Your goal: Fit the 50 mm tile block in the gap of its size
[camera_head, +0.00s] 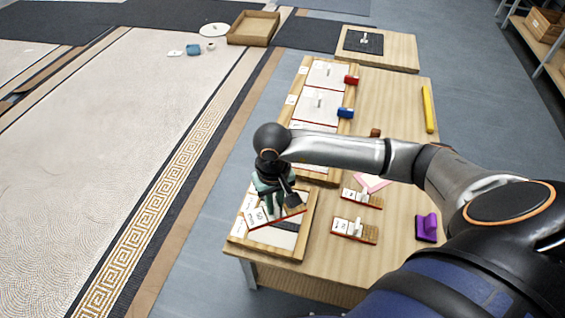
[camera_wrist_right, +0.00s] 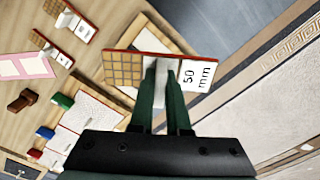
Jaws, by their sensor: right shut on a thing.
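My right gripper (camera_head: 277,211) is shut on the 50 mm tile block, gripping its upright light handle. The tile block (camera_head: 256,217) has a white end marked 50 mm and a red lower edge; in the right wrist view its tan tiled end (camera_wrist_right: 125,70) shows on the other side of the fingers. The block is over the near wooden panel frame (camera_head: 309,226), turned at an angle to it. A dark strip (camera_head: 287,226) shows in the panel beside the block; the block and gripper hide much of the panel. My left gripper is not in view.
Two other handled tile blocks (camera_head: 362,198) (camera_head: 354,231) lie right of the frame, with a pink sheet (camera_head: 374,183) behind. A purple tool (camera_head: 427,226) and a yellow bar (camera_head: 428,109) lie at the right. Farther panels (camera_head: 318,105) hold white sheets, with red and blue blocks beside.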

